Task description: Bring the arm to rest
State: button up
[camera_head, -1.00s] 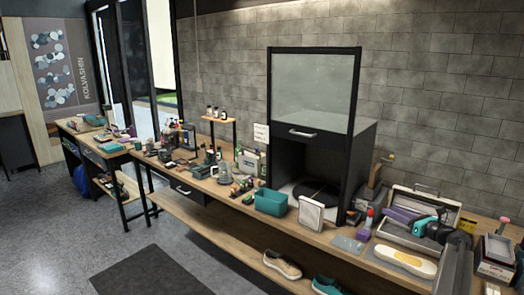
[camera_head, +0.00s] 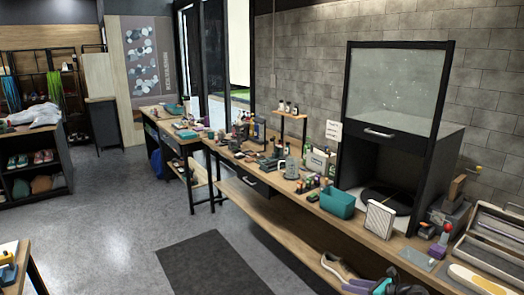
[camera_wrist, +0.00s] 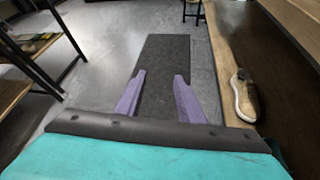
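My gripper (camera_wrist: 160,75) shows in the wrist view with two purple fingers spread apart and nothing between them. Beyond them lie the grey floor and a dark mat (camera_wrist: 165,55). In the head view my gripper (camera_head: 354,285) is at the bottom edge, right of centre, in front of the workbench's lower shelf. Part of my arm there is cut off by the frame. A sneaker (camera_wrist: 243,97) on the lower shelf is right of the fingers, apart from them. It also shows in the head view (camera_head: 336,268), close to my gripper in the picture.
The workbench (camera_head: 372,240) runs along the brick wall, with a teal bin (camera_head: 338,203), a white-faced box (camera_head: 380,218) and a black cabinet (camera_head: 433,170) on it. The dark mat (camera_head: 210,265) lies on open floor. Shoe shelves (camera_head: 35,170) stand at the left.

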jog(key=s+a+f+n+g+b, duration=0.1)
jog(key=s+a+f+n+g, duration=0.3)
jog(key=s+a+f, duration=0.55)
jog(key=s+a+f+n+g+b, duration=0.1)
jog(key=s+a+f+n+g, duration=0.25)
jog(key=s+a+f, duration=0.6)
jog(key=s+a+f+n+g+h+b, duration=0.1)
jog(key=s+a+f+n+g+h, duration=0.3)
jog(key=s, duration=0.6)
jog(key=s+a+f+n+g+b, duration=0.1)
jog(key=s+a+f+n+g, duration=0.1)
jog(key=s+a+f+n, duration=0.55)
jog(key=s+d+r+n+g+h, duration=0.1)
jog(key=s+d+n+h, duration=0.4)
jog(key=s+d+n, duration=0.5)
jog(key=shift+s+d+r+n, duration=0.35)
jog(key=shift+d+r, duration=0.1)
jog(key=shift+d, duration=0.3)
